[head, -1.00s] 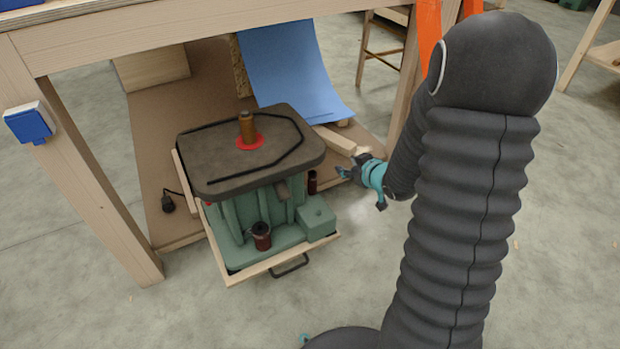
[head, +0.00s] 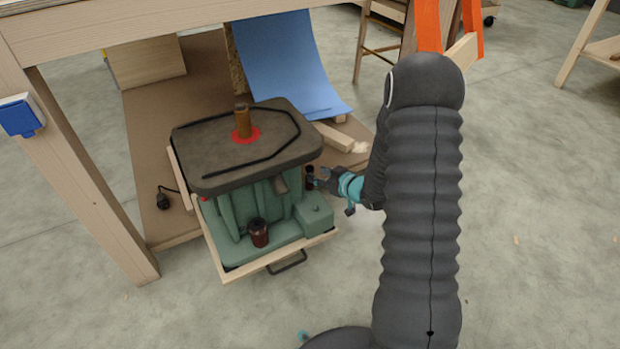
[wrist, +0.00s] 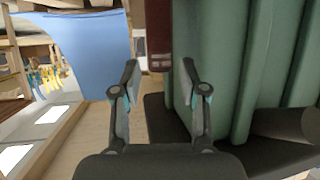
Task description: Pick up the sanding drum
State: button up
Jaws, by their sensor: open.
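A dark red-brown cylinder, which looks like a sanding drum (head: 310,174), stands upright by the right side of the green sander, partly hidden by my gripper. It shows in the wrist view as a brown upright shape (wrist: 159,35), top cut off, beyond and between my fingertips. My gripper (head: 319,178) is open and empty, with its fingers pointing left at this drum in the head view. In the wrist view my gripper (wrist: 160,78) has a finger on each side of the drum's line. A similar drum (head: 259,233) stands at the sander's front. A brown drum (head: 243,121) sits on the spindle on top.
The green sander body (wrist: 230,60) is close on the right in the wrist view. The sander's dark table top (head: 205,160) overhangs above. A wooden tray (head: 235,275) carries the sander under a workbench (head: 120,25). A blue sheet (head: 285,65) hangs behind.

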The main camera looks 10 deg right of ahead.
jog(key=shift+f+b+x, duration=0.2)
jog(key=shift+b+x, duration=0.05)
jog(key=shift+x, duration=1.15)
jog(key=shift+f+b+x, duration=0.2)
jog(key=shift+x, duration=1.25)
jog(key=shift+s+d, duration=0.1)
jog(key=shift+s, duration=0.05)
jog(key=shift+c, duration=0.2)
grip_shut()
